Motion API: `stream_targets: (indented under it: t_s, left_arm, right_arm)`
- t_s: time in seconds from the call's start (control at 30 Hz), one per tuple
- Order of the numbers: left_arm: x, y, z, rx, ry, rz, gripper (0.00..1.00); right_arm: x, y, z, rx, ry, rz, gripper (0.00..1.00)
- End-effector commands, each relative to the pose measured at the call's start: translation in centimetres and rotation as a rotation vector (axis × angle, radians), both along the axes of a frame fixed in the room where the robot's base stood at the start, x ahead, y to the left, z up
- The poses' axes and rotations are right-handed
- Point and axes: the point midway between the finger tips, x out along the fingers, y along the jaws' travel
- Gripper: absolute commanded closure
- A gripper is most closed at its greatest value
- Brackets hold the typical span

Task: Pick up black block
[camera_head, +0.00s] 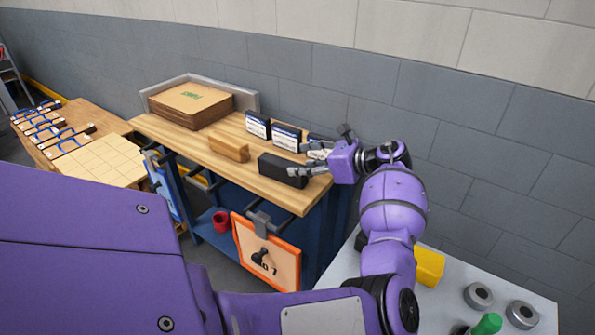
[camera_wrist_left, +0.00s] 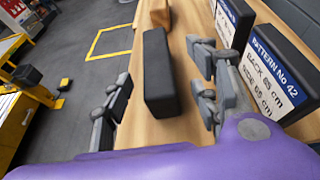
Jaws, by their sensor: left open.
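The black block (camera_head: 281,169) lies on the wooden bench top near its front right edge. My left gripper (camera_head: 308,158) is open at the block's right end. In the left wrist view the black block (camera_wrist_left: 160,75) lies lengthwise between the two spread fingers, with a gap visible to the left finger. My right gripper is not in view.
A tan wooden block (camera_head: 229,148) lies left of the black block. Several blue-and-white pattern cards (camera_head: 287,137) stand behind it, close to my right finger. A cardboard stack (camera_head: 190,104) sits at the back left. An orange-framed board (camera_head: 266,255) hangs on the bench front.

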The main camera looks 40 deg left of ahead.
Motion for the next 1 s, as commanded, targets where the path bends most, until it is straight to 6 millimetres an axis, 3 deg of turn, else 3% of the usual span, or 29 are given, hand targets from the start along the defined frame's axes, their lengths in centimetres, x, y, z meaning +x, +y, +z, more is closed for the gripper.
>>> stream_targets:
  t_s: [0.5, 0.83, 1.0]
  left_arm:
    - [-1.4, 5.8, -2.7, 0.000, 0.001, 0.002, 0.45]
    - [-1.6, 6.6, -3.2, -0.001, 0.001, 0.001, 0.45]
    - [-1.6, 6.6, -3.2, -0.001, 0.001, 0.001, 0.65]
  right_arm:
    - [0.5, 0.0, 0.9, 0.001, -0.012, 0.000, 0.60]
    - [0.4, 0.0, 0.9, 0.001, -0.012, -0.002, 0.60]
    - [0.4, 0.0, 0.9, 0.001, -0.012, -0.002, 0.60]
